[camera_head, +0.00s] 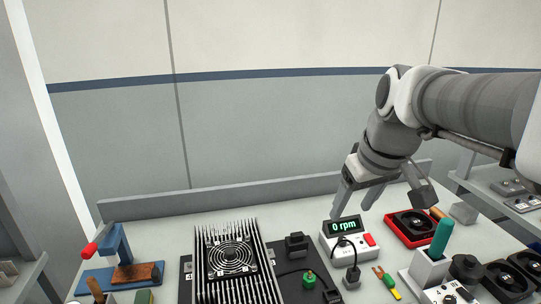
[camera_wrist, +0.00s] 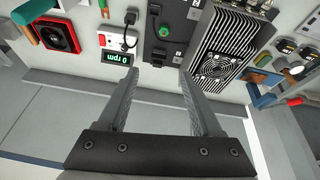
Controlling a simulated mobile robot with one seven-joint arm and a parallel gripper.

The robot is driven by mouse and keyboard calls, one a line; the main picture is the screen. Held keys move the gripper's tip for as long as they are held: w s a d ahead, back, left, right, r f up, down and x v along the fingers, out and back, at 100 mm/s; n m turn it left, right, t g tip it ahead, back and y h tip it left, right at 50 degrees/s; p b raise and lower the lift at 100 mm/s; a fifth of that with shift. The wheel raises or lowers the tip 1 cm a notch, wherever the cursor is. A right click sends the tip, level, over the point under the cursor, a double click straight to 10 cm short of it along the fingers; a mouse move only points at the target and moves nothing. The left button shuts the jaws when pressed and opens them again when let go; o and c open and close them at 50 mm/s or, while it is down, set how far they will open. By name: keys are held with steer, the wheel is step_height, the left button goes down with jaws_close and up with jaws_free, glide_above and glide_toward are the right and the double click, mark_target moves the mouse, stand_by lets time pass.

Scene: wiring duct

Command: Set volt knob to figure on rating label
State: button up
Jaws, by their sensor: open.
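My gripper (camera_head: 353,207) is open and empty, just behind and above a white meter box (camera_head: 329,250) with a green "0 rpm" display (camera_head: 347,226) and a red button. In the wrist view, my two fingers (camera_wrist: 158,82) are spread apart, with the display (camera_wrist: 116,58) left of them. A large finned unit with a round fan grille (camera_head: 231,258) sits on a black board (camera_head: 291,291). A green round part (camera_head: 309,279) and black blocks (camera_head: 296,244) sit beside it. I cannot tell which part is the volt knob, and no rating label is readable.
A red-framed fan (camera_head: 411,228) lies right of the meter. Pliers (camera_head: 387,283), a black plug (camera_head: 352,277), a white block with a teal handle (camera_head: 439,241) and black fans (camera_head: 507,279) crowd the right. A blue stand (camera_head: 118,243) is left.

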steer(key=w+d+f+n+g+y+b, duration=0.1)
steer(key=w+d+f+b, duration=0.15)
steer(key=w, duration=0.35)
steer(key=w+d+f+n+b, duration=0.1)
steer(key=w+d+f+b, duration=0.1)
steer(key=w+d+f, duration=0.25)
steer(key=n+y+b, duration=0.1)
steer(key=n+b, duration=0.2)
steer(key=b, duration=0.1)
glide_toward(343, 239)
steer(key=b+x, duration=0.2)
steer(key=x, duration=0.6)
steer(key=shift+a+f, duration=0.1)
steer(key=shift+f, duration=0.2)
steer(key=shift+c, duration=0.3)
jaws_close()
